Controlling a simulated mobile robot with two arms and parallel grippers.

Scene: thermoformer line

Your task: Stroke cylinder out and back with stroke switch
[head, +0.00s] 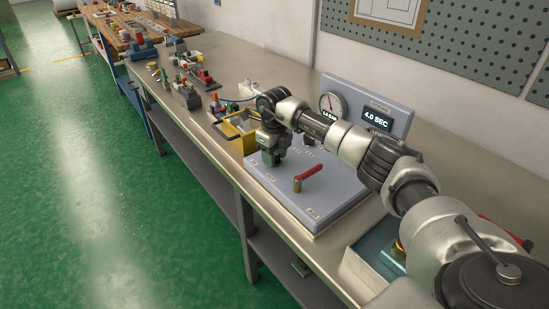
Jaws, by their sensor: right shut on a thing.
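A grey control panel (324,203) lies on the steel bench with a raised back plate. My right arm reaches in from the right across the panel. My right gripper (272,157) points down at the panel's far left part and is shut on a small control there, which I take to be the stroke switch; the gripper hides most of it. A red lever valve (310,172) stands near the panel's front, apart from the gripper. The back plate carries a round gauge (332,105) and a display (377,119) reading 4.0 SEC. My left gripper is out of view.
A yellow fixture (236,134) stands just beyond the panel's left end. Several clamps and small parts (187,84) line the bench farther back. A blue-walled tray (370,266) is partly under my right arm. The green floor (90,180) is clear.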

